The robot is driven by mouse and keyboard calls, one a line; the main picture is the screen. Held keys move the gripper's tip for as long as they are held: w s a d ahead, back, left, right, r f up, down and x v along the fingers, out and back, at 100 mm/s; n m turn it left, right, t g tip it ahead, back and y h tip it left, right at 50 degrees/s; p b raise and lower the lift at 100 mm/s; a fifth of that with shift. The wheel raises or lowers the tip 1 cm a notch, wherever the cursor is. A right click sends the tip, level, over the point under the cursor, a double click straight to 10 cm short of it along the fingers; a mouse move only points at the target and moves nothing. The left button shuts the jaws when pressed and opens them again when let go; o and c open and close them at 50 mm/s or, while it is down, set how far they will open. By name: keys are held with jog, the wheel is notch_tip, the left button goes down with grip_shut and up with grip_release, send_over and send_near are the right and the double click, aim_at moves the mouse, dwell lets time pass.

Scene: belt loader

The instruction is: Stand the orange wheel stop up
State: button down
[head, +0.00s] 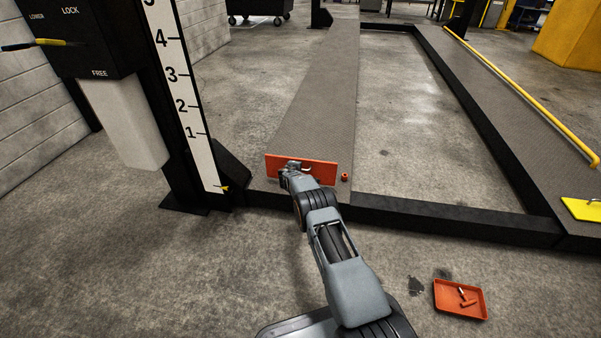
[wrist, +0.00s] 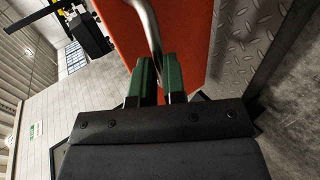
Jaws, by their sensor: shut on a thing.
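The orange wheel stop (head: 318,172) is a flat panel across the near end of the grey runway. It looks raised, its face toward me; its exact tilt is hard to judge. It fills the upper middle of the wrist view (wrist: 191,40). My gripper (head: 291,168) is at its left half, on the near side. In the wrist view the green fingers (wrist: 159,68) are shut on the stop's bent metal handle (wrist: 149,22). My gripper hides part of the panel and its lower edge.
A small orange cylinder (head: 345,177) stands right of the stop. The black post with a numbered scale (head: 181,90) rises close on the left. A black crossbeam (head: 440,218) runs to the right. An orange tray (head: 460,313) with small parts lies on the floor, front right.

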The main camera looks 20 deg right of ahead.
jog(key=shift+s+d+f, duration=0.1)
jog(key=shift+s+f, duration=0.2)
jog(key=shift+f, duration=0.35)
jog(key=shift+s+f, duration=0.25)
jog(key=shift+f, duration=0.35)
jog(key=c, duration=1.2)
grip_release()
jog(key=shift+w+f, duration=0.15)
jog(key=shift+o, duration=0.2)
jog(key=p+v, duration=0.7)
jog(key=v, duration=0.7)
jog(key=shift+w+r, duration=0.2)
jog(key=shift+w, duration=0.05)
jog(key=shift+r+p, duration=0.1)
jog(key=shift+p, duration=0.2)
